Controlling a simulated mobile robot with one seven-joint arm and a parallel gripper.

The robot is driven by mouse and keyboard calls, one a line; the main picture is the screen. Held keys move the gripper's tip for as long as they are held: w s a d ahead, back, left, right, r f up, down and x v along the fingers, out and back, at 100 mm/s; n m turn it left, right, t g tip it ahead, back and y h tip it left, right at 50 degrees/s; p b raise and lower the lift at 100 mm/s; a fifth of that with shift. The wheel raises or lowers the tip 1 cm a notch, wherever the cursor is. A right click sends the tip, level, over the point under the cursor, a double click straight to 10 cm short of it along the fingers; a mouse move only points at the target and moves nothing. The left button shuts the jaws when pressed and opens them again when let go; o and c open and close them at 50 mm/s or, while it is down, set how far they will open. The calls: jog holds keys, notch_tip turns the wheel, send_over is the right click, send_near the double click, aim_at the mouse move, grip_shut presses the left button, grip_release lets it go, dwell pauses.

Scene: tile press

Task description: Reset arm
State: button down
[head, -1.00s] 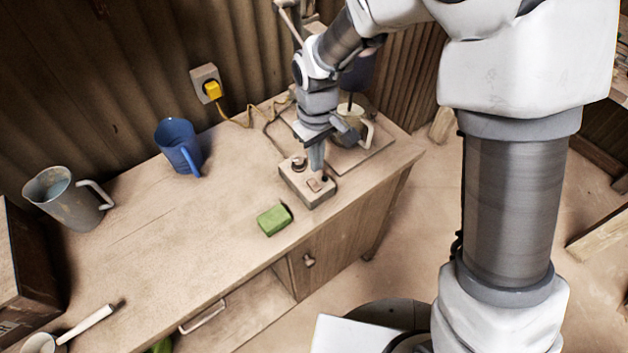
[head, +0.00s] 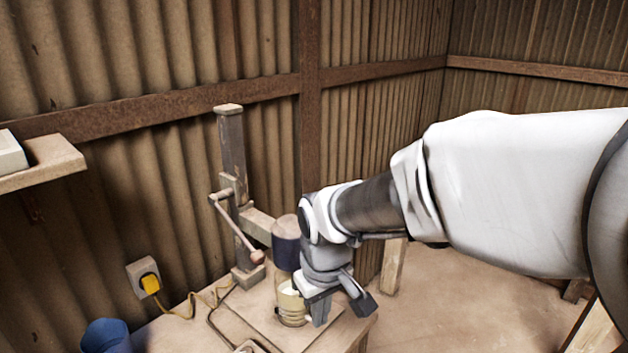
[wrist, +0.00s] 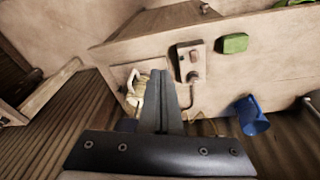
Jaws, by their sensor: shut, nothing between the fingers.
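My gripper (head: 321,312) is shut and empty. In the head view it points down over the right end of the workbench, in front of the press (head: 232,190) and its dark cylinder. The wrist view shows its two fingers (wrist: 160,80) together, above the bench. A cream mug-like vessel (head: 290,302) stands on the press base, partly behind my gripper; it also shows in the wrist view (wrist: 135,90) left of the fingers. The control box (wrist: 190,62) with a button and knob lies right of the fingers in the wrist view, apart from them.
A green block (wrist: 233,43) and a blue mug (wrist: 252,115) are on the bench. A yellow plug (head: 150,284) sits in the wall socket, its cable running along the bench. A shelf (head: 45,165) juts out at left. Corrugated walls stand close behind the press.

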jog(key=s+d+r+m+t, duration=0.3)
jog(key=s+d+r+m, duration=0.3)
jog(key=s+d+r, duration=0.3)
jog(key=s+d, duration=0.3)
jog(key=d, duration=0.1)
jog(key=shift+s+t, duration=0.3)
